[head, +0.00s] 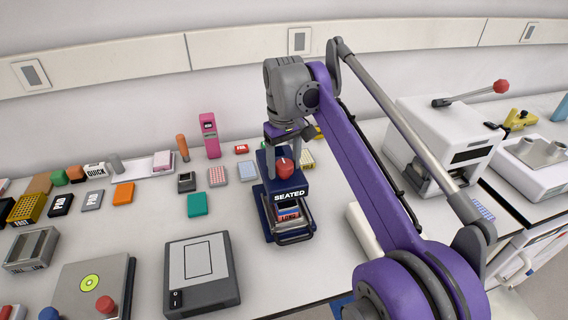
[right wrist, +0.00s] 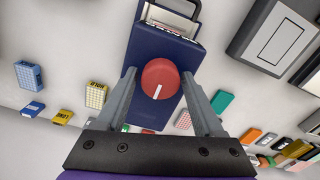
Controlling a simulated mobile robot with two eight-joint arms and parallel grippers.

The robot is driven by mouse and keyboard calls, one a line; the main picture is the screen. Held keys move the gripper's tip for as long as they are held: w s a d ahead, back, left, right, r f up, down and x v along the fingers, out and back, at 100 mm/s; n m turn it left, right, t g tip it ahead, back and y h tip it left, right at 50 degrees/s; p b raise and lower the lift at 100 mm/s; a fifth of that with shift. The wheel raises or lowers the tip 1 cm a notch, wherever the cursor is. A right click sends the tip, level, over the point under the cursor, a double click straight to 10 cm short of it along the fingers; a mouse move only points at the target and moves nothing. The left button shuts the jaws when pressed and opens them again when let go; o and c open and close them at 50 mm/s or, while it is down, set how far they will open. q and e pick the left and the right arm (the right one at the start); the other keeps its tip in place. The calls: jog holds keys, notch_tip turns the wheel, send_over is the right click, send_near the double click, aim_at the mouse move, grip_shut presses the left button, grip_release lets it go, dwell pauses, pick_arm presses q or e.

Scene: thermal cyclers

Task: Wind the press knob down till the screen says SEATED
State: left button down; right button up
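The press (head: 268,199) is a dark blue stand on the bench, with a red knob (head: 285,168) on top. A plate with a red and blue label sits inside the press, below the screen. My right gripper (head: 287,140) points down over the press from above. In the right wrist view, the red knob (right wrist: 160,78) with a white pointer line lies between the two grey fingers of my open right gripper (right wrist: 162,85), with a gap on each side. The left gripper is not in view.
A flat grey device (head: 201,272) lies left of the press, near the front. A white machine with a red-tipped lever (head: 440,140) stands to the right. Small coloured blocks and a teal block (head: 197,204) lie to the left. A pink stand (head: 209,135) is behind.

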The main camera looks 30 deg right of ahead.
aim_at(284, 163)
jog(key=shift+o, duration=0.6)
notch_tip(284, 163, up, 11)
jog(key=p, duration=0.2)
jog(key=shift+f, duration=0.2)
